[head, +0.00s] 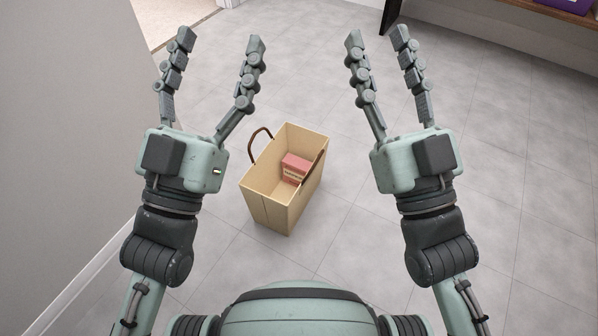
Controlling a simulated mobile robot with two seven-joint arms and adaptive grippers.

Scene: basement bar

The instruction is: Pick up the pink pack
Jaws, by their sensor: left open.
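The pink pack (296,163) is a small box with a pale band, lying inside a tan open-topped bag (270,211) with brown handles. The bag stands on the floor between my two arms. Part of the pack is hidden by the bag's right handle and walls. My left gripper (219,42) is open and empty, above and to the left of the bag in the picture. My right gripper (378,42) has its fingers apart, a narrower gap than the left, with nothing between them, above and to the right of the bag in the picture.
A grey wall (70,120) runs along the left side, with a white baseboard. Grey tiled floor (530,200) is clear to the right. A wooden shelf (565,12) with a purple item is at the top right, and a dark leg stands near the top middle.

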